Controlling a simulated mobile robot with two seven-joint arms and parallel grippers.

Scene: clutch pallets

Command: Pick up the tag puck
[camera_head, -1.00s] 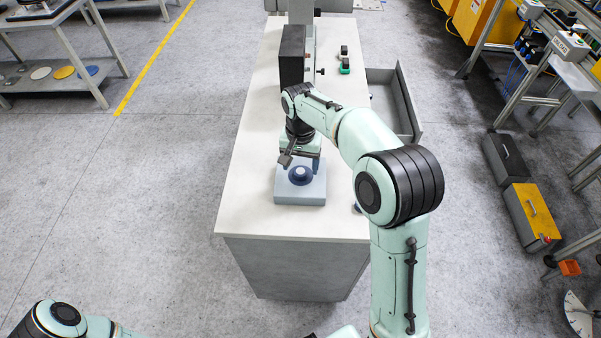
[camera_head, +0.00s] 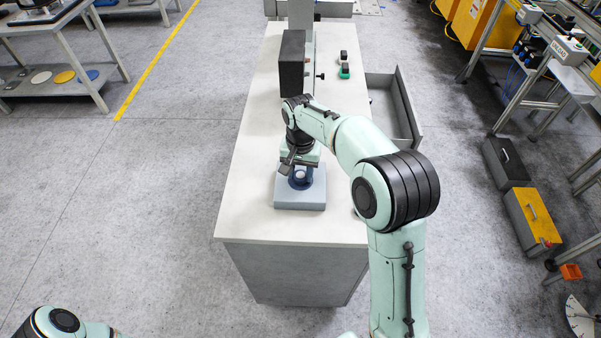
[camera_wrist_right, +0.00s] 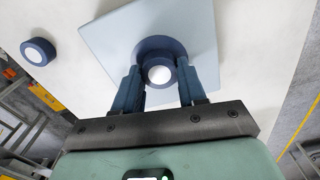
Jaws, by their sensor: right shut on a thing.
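The tag puck (camera_head: 300,174) is a dark blue round piece with a white-topped knob, on a light blue-grey square block (camera_head: 300,199) on the workbench. In the right wrist view the puck (camera_wrist_right: 159,50) sits over the block (camera_wrist_right: 110,35). My right gripper (camera_head: 300,178) reaches down from behind and is shut on the puck's knob, with one blue finger on each side (camera_wrist_right: 158,76). The fingertips partly cover the puck. My left arm shows at the bottom left of the head view, but its gripper is out of view.
Another blue puck with a white centre (camera_wrist_right: 38,51) lies on the bench, left in the wrist view. A black box on a stand (camera_head: 292,64) rises behind my gripper. An open drawer (camera_head: 398,108) juts from the bench's right side. The bench's near left surface is clear.

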